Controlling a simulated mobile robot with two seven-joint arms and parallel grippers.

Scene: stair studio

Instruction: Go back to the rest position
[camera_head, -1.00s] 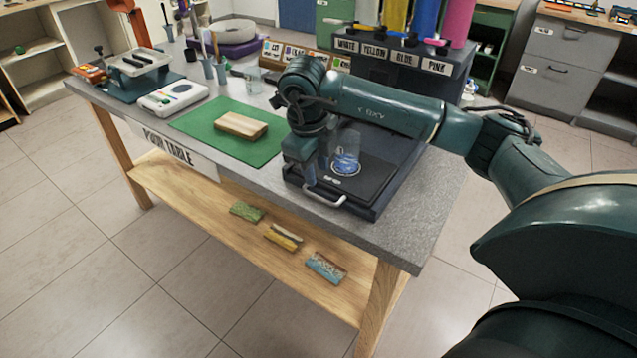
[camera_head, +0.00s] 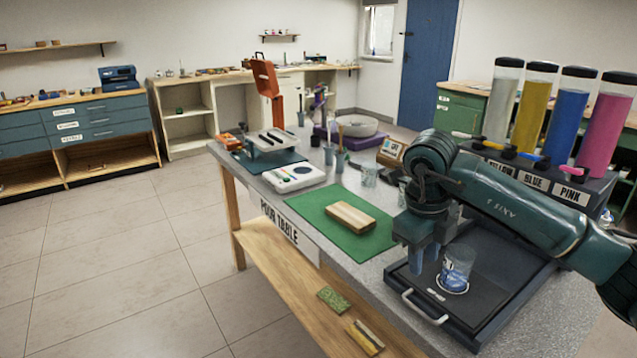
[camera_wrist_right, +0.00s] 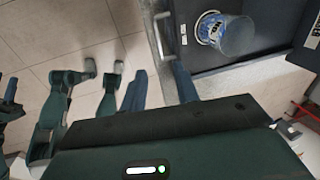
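My right gripper (camera_head: 424,264) points down over the left part of the black tray of the dark pouring station (camera_head: 408,284) on the table. Its two blue-grey fingers are apart with nothing between them; they also show in the right wrist view (camera_wrist_right: 160,70). A clear cup with blue in its base (camera_head: 457,268) stands upright on the tray to the right of the fingers, apart from them. The cup also shows in the right wrist view (camera_wrist_right: 236,36).
A green mat (camera_head: 373,241) with a wooden block (camera_head: 351,215) lies left of the gripper. Colour tubes (camera_head: 567,125) stand behind my right arm. A handle (camera_head: 424,309) sticks out at the tray's front. Floor left of the table is clear.

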